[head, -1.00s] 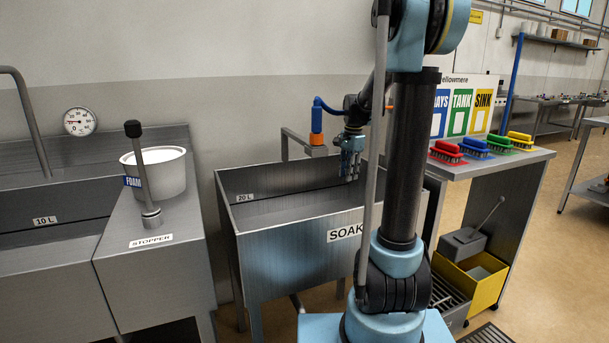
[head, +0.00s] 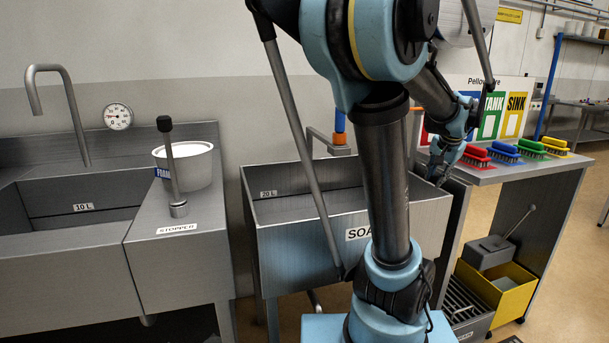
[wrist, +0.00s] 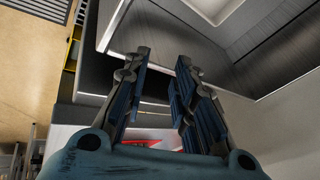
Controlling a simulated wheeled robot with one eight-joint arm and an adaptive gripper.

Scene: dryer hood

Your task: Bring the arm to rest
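My arm (head: 388,180) stands upright in the middle of the head view, with its upper links bent over to the right. My gripper (head: 438,174) hangs near the right end of the SOAK sink, left of the red brush. The wrist view shows its two blue-padded fingers (wrist: 163,60) apart, with nothing between them. Whether the fingers touch anything cannot be told from the head view.
The SOAK sink (head: 280,236) is partly behind my arm. A side table (head: 530,166) holds red (head: 476,156), blue (head: 504,152), green (head: 530,148) and yellow brushes (head: 555,146). A FOAM tub (head: 195,165) and stopper lever (head: 172,165) stand left. A yellow bin (head: 510,295) sits below.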

